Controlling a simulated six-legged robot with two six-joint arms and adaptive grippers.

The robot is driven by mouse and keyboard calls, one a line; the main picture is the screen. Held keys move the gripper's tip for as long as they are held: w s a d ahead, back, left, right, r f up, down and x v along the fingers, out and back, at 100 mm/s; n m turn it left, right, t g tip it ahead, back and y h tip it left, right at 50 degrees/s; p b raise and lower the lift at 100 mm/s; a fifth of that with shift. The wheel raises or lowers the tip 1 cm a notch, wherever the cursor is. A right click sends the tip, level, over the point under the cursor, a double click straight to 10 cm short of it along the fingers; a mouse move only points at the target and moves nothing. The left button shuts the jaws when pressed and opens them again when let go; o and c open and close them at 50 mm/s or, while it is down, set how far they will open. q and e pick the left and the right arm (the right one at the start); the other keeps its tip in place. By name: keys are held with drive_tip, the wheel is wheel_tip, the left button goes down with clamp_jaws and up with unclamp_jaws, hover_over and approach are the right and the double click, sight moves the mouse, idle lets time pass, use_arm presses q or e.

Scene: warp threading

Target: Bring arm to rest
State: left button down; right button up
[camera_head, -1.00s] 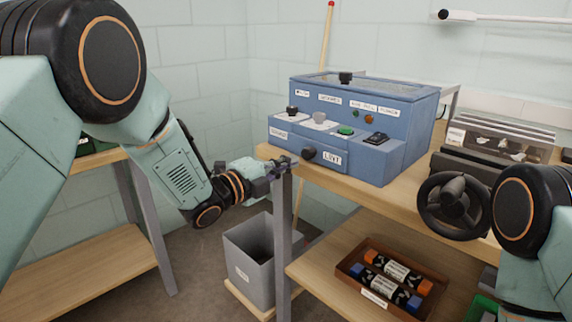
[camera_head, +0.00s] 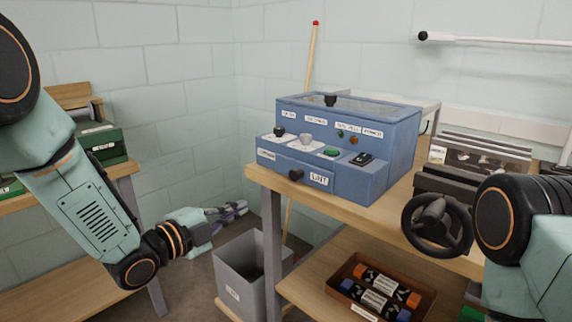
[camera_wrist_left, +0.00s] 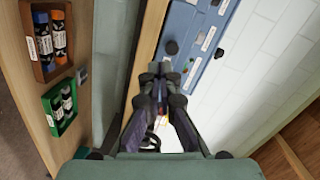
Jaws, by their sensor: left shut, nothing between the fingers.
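My left arm comes in from the left in the head view. Its gripper (camera_head: 238,208) is shut and empty, in the air left of the workbench corner and above the grey bin (camera_head: 241,277). It is apart from the blue machine (camera_head: 348,168) on the bench. In the left wrist view the two fingers (camera_wrist_left: 160,72) meet at their tips, with the blue machine (camera_wrist_left: 213,42) beyond them. My right arm shows only in part at the right edge of the head view; its gripper is out of view.
A wooden workbench (camera_head: 262,177) carries the blue machine and a black handwheel (camera_head: 437,226). On its lower shelf is a brown tray (camera_head: 341,289) with orange- and blue-capped cylinders. Another shelf with green boxes (camera_head: 103,145) stands at left. A red-tipped pole (camera_head: 312,58) leans behind.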

use_arm(q)
drive_tip(key=s+a+f+n+g+y, duration=0.3)
drive_tip(key=s+f+n, duration=0.3)
drive_tip(key=f+n, duration=0.25)
drive_tip(key=s+a+f+n+g+y, duration=0.2)
drive_tip(key=s+f+n+y, duration=0.2)
drive_tip(key=s+f+n, duration=0.45)
drive_tip(key=s+a+f+n+g+y+p, duration=0.1)
drive_tip(key=s+f+g, duration=0.3)
drive_tip(key=s, duration=0.9)
drive_tip(key=s+a+f+n+g+y, duration=0.1)
drive_tip(key=s+a+f+n+g, duration=0.1)
drive_tip(key=s+f+g, duration=0.3)
drive_tip(key=s+f+n, duration=0.1)
drive_tip(key=s+f, duration=0.3)
drive_tip(key=s, duration=0.5)
drive_tip(key=shift+s+f+n+y+p, duration=0.2)
drive_tip(key=shift+s+n+y+p, duration=0.05)
drive_tip(key=shift+n+y+p, duration=0.15)
drive_tip(key=shift+a, duration=0.1)
